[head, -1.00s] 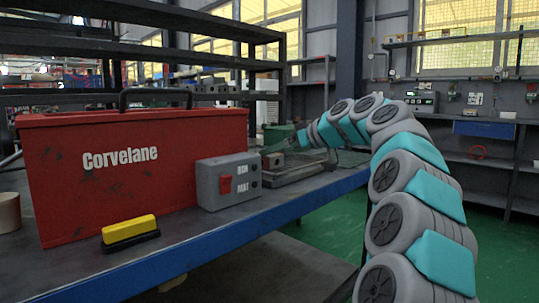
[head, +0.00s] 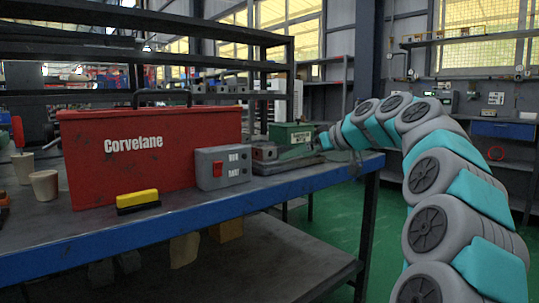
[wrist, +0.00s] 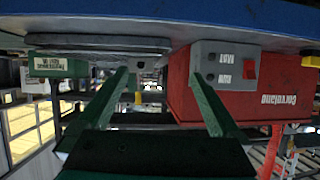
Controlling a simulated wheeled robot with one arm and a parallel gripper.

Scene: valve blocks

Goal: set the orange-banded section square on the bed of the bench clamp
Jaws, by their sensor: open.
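The bench clamp (head: 290,165) is a low grey metal bed on the bench with a squarish grey block (head: 264,152) at its left end. In the wrist view, which is upside down, the clamp's bed (wrist: 90,43) runs along the top and the block (wrist: 140,63) shows between the fingers. My gripper (wrist: 160,68) is open, its two green fingers spread with nothing between them. In the head view my gripper (head: 308,150) is near the clamp's right end, partly hidden by my arm. I cannot make out an orange band on any piece.
A red Corvelane box (head: 150,165), a grey switch box (head: 222,167) and a yellow-topped block (head: 138,200) stand left of the clamp. A green box (head: 291,135) is behind it. Several small grey blocks (head: 220,87) sit on the rack. Cups (head: 44,185) stand far left.

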